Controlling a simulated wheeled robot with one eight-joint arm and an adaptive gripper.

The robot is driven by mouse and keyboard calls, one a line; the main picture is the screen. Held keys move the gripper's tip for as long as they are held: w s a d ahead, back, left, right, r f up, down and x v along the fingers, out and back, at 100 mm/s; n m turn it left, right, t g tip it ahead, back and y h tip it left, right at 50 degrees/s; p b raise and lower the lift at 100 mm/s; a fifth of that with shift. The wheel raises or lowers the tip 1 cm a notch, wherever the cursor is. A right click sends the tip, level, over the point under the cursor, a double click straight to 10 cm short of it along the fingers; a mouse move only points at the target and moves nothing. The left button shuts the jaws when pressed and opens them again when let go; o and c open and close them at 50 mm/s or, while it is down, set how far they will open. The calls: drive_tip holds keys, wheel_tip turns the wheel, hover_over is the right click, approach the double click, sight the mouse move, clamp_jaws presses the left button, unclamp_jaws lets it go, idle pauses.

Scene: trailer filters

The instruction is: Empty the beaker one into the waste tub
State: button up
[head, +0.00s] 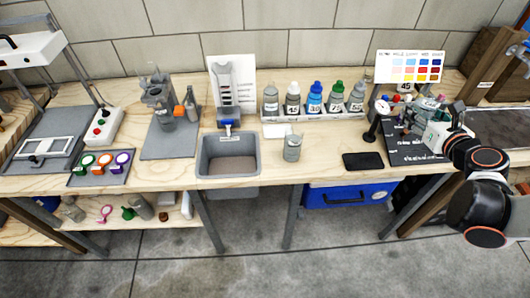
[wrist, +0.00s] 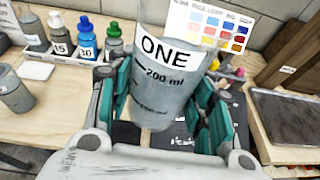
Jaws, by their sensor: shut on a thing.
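Beaker ONE (wrist: 165,95) is a clear, greyish beaker with a white "ONE" label and a 200 ml mark. In the wrist view it sits between the teal-sided fingers of my gripper (wrist: 162,98), which is shut on it. In the head view my gripper (head: 437,130) is at the right, over the dark mat; the beaker is hard to make out there. How full it is, I cannot tell. A grey open tub (head: 204,170), with brownish contents and a label too small to read, is set in the bench left of centre, well left of my gripper.
A rack of several labelled bottles (head: 315,100) stands at the back between tub and gripper. A grey container (head: 292,149) stands just right of the tub. A black stand (head: 374,125) and dark flat pad (head: 363,161) are near my gripper. A colour chart (head: 409,67) stands behind.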

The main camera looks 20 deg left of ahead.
drive_tip(key=w+a+f+n+g+y+b, duration=0.1)
drive_tip(key=a+f+n+g+y+b, duration=0.2)
drive_tip(key=a, duration=0.9)
drive_tip(key=w+a+f+n+g+y+b, duration=0.1)
drive_tip(key=w+a+f+n+g+y, duration=0.2)
drive_tip(key=a, duration=0.9)
drive_tip(key=a+f+n+g+y+b, duration=0.25)
drive_tip(key=a+f+n, duration=0.2)
drive_tip(key=a, duration=0.75)
drive_tip(key=s+a+f+n+g+b, duration=0.1)
drive_tip(key=s+a+f+g, duration=0.1)
drive_tip(key=a, duration=0.4)
drive_tip(key=s+a+f+n+g, duration=0.2)
drive_tip(key=s+a+g, duration=0.1)
drive_tip(key=a, duration=0.4)
drive_tip(key=shift+s+a+f+g+b, duration=0.2)
drive_tip(key=shift+a+f+g+b, duration=0.15)
drive_tip(key=shift+g, duration=0.3)
drive_tip(key=shift+d+r+n, duration=0.1)
drive_tip(key=shift+r+n, duration=0.05)
drive_tip(key=shift+n, duration=0.2)
